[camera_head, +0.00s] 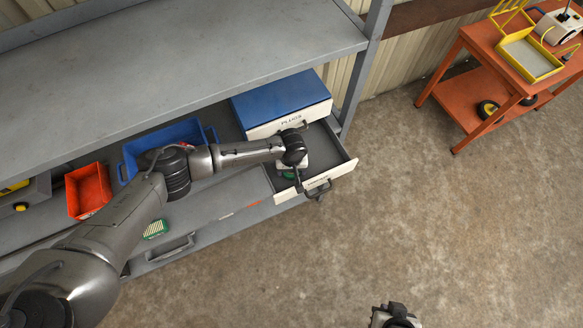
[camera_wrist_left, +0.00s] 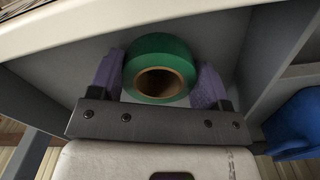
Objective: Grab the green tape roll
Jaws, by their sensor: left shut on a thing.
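The green tape roll (camera_wrist_left: 160,45) with its brown core lies inside the open drawer (camera_head: 342,170). In the head view only a small green part of the roll (camera_head: 288,175) shows beneath my left gripper (camera_head: 294,178). In the left wrist view, the purple fingers of the left gripper (camera_wrist_left: 160,76) are on both sides of the roll and shut on it. The drawer floor and walls surround the roll. My right gripper (camera_head: 395,317) is only partly in view at the bottom edge, away from the drawer; its fingers cannot be made out.
The blue-topped box (camera_head: 282,101) stands behind the drawer. The blue bin (camera_head: 133,152) and red bin (camera_head: 88,190) sit on the shelf to the left, near a green-and-white item (camera_head: 155,229). An orange cart (camera_head: 487,92) stands at the upper right. The concrete floor in between is clear.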

